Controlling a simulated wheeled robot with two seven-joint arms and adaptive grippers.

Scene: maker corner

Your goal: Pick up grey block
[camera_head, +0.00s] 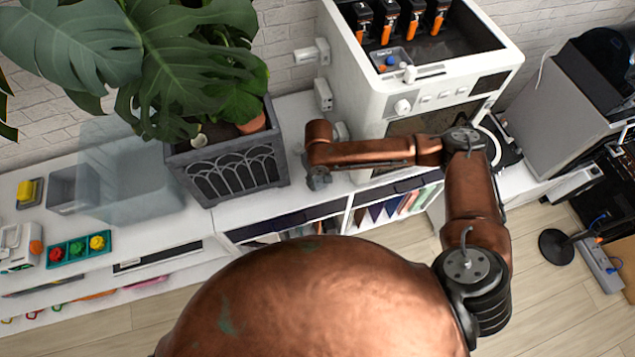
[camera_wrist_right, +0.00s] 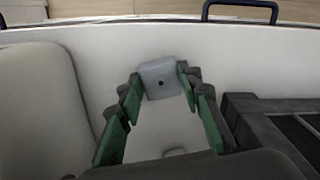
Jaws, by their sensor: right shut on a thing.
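In the head view my right gripper (camera_head: 319,181) points down at the white worktop, between the planter and the white machine. The block cannot be made out clearly there. My left gripper is out of view.
A dark grey planter (camera_head: 233,181) with a large-leaved plant stands close left of the right gripper. A white machine (camera_head: 365,100) stands close right. Further left are a translucent box (camera_head: 130,185), a grey bin (camera_head: 75,190) and a teal tray (camera_head: 78,258) of coloured pieces.

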